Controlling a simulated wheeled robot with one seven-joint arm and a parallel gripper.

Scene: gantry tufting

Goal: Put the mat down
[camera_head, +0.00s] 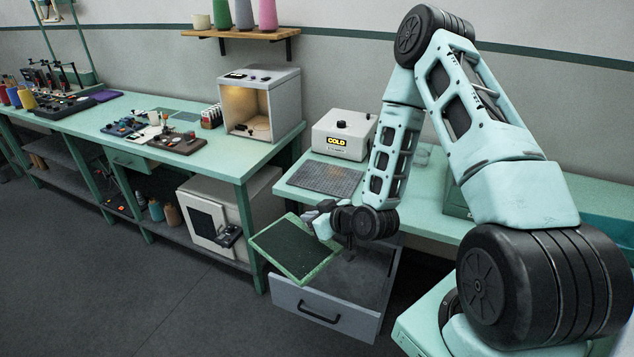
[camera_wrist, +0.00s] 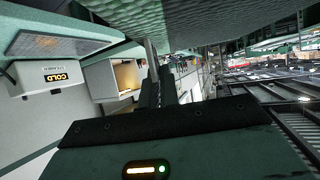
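The mat (camera_head: 294,248) is a flat dark green panel with a lighter green rim. My gripper (camera_head: 324,224) is shut on its right edge and holds it tilted in the air, in front of the right bench and over the left part of an open drawer (camera_head: 325,318). In the wrist view a green textured surface, apparently the mat (camera_wrist: 215,22), fills the top, with the gripper's fingers (camera_wrist: 154,72) reaching up to it. The exact grip on the edge is partly hidden.
The right bench (camera_head: 425,209) carries a dark gridded plate (camera_head: 326,179) and a white box marked COLD (camera_head: 343,134). A long left bench (camera_head: 222,160) holds a lit open-fronted box (camera_head: 262,103) and small tools. Floor (camera_head: 190,310) left of the drawer is clear.

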